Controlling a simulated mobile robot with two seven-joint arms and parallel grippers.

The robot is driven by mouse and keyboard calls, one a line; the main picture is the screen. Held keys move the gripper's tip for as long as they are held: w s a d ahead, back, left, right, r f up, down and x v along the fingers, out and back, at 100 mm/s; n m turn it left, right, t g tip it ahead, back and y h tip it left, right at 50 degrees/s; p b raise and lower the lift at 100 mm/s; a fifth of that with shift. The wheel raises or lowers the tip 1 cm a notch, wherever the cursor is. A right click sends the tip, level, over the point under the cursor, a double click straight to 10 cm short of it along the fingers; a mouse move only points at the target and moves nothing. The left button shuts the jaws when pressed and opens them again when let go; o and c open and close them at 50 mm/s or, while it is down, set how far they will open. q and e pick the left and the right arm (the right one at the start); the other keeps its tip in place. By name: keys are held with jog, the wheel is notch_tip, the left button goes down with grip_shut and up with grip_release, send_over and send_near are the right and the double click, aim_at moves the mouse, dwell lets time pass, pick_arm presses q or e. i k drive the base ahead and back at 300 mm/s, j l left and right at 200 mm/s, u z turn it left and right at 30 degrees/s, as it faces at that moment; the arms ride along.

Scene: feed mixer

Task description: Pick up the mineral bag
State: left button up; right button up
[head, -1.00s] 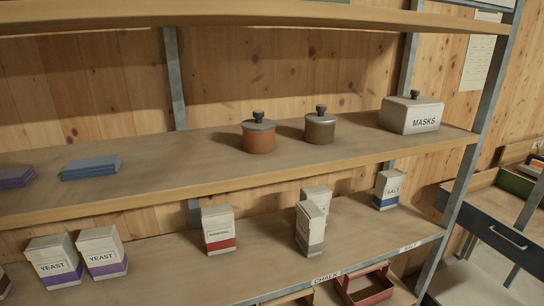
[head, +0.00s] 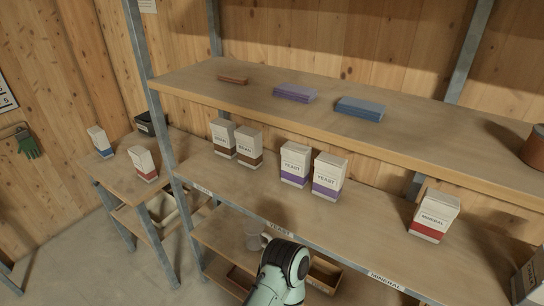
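The mineral bag (head: 434,215) is a white box-shaped bag with a red band at its base. It stands upright on the middle shelf (head: 385,231) at the right, behind the MINERAL shelf label. A green and black part of my own arm (head: 280,272) shows at the bottom centre, below the front edge of that shelf and apart from the bag. Neither gripper's fingers are in view. Another bag with a red band (head: 143,163) stands on the side table at the left; its label is too small to read.
Two yeast bags (head: 327,176) and two brown-banded bags (head: 248,145) stand left of the mineral bag. A grey-white bag (head: 527,283) is at the lower right. The shelf between yeast and mineral is clear.

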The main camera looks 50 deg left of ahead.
aim_at(144, 162)
jog(key=k+j+u, duration=0.1)
jog(key=j, duration=0.25)
jog(key=k+j, duration=0.3)
jog(key=k+j+u, duration=0.15)
jog(key=j, duration=0.35)
jog(key=k+j+u, duration=0.1)
jog(key=j, duration=0.3)
jog(key=k+j, duration=0.3)
jog(key=k+j+u, duration=0.15)
jog(key=j, duration=0.35)
jog(key=k+j+u, duration=0.1)
jog(key=j, duration=0.35)
jog(key=k+j, duration=0.15)
jog(key=j, duration=0.3)
jog(key=u, duration=0.05)
